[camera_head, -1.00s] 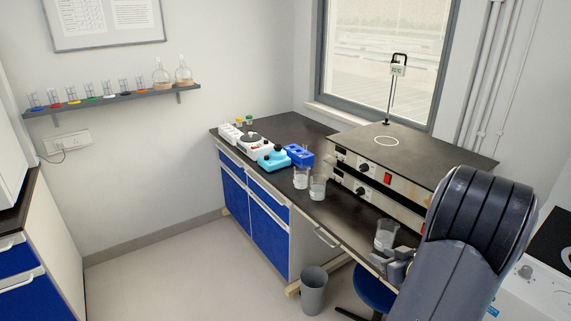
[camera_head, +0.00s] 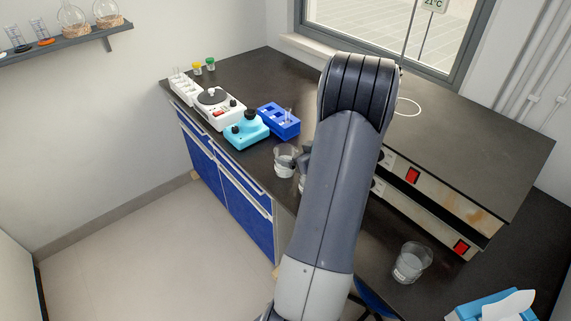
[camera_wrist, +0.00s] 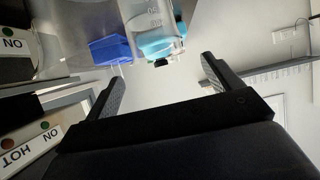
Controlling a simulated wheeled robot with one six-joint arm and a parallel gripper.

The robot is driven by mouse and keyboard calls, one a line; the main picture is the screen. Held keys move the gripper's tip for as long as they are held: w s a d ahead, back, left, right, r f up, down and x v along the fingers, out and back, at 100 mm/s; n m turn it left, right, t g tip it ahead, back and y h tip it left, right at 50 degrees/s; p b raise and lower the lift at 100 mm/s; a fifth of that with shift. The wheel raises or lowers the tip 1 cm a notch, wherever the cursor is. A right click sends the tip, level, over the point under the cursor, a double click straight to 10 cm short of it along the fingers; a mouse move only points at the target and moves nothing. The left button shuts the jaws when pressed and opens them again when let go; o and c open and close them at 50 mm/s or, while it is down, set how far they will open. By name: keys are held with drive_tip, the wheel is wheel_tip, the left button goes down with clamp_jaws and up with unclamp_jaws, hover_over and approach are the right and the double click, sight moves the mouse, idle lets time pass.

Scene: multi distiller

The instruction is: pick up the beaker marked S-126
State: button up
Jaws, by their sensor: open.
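A clear glass beaker (camera_head: 285,162) stands on the dark bench in front of the turquoise device. A second beaker (camera_head: 302,183) is mostly hidden behind my arm. A third beaker (camera_head: 411,263) stands farther right on the bench. No S-126 marking can be read on any of them. My gripper (camera_wrist: 161,70) is open and empty. In the head view its visible part (camera_head: 306,158) is close to the first two beakers. In the wrist view a graduated beaker (camera_wrist: 148,14) is ahead, beyond the fingertips; I cannot tell which one it is.
A blue rack (camera_head: 279,119), a turquoise device (camera_head: 246,131) and a white device (camera_head: 218,107) stand behind the beakers. Stacked hotplate units (camera_head: 440,205) with a wide dark top line the right side. A tissue box (camera_head: 492,308) is at lower right.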

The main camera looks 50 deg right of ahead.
sight(279, 149)
drive_tip(key=x, duration=0.5)
drive_tip(key=shift+d+f, duration=0.1)
drive_tip(key=shift+f, duration=0.05)
drive_tip(key=shift+s, duration=0.1)
drive_tip(key=shift+c, duration=0.4)
drive_tip(key=c, duration=1.5)
drive_tip(key=shift+r+p, duration=0.3)
drive_tip(key=shift+p, duration=0.15)
